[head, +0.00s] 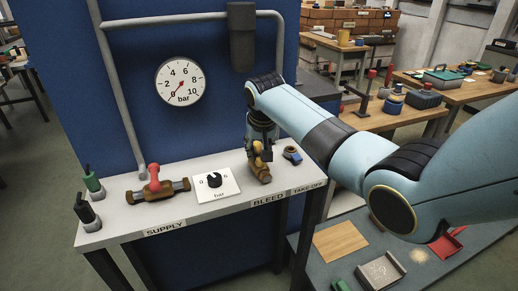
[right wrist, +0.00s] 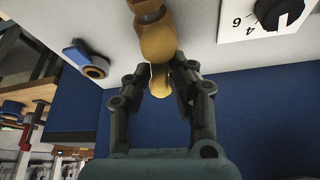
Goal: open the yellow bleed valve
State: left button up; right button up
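The bleed valve (head: 259,166) is a brass-yellow fitting near the right end of the white bench top, at the BLEED label (head: 268,202). In the right wrist view its yellow body (right wrist: 158,42) is at top centre, with a short yellow handle (right wrist: 161,82) extending from it between my fingers. My right gripper (head: 262,146) is at the valve in the head view. In the wrist view the right gripper (right wrist: 167,78) has its fingers apart on both sides of the handle; firm contact is not visible. My left gripper is not in view.
A pressure gauge (head: 180,82) on the blue panel has its red needle near 0. A red-handled supply valve (head: 153,184) and a black regulator knob (head: 214,180) stand left of the bleed valve. A blue take-off fitting (head: 292,155) is close on its right.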

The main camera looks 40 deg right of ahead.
grip_shut()
jog(key=shift+r+n+y+p, duration=0.3)
jog(key=shift+n+p, duration=0.5)
jog(key=shift+p, duration=0.4)
jog(key=shift+f+n, duration=0.25)
jog(key=shift+n, duration=0.25)
jog(key=shift+o, duration=2.3)
grip_release()
jog(key=d+v, duration=0.1)
jog(key=v, duration=1)
jog(key=shift+s+a+r, duration=0.3)
jog(key=shift+s+r, duration=0.05)
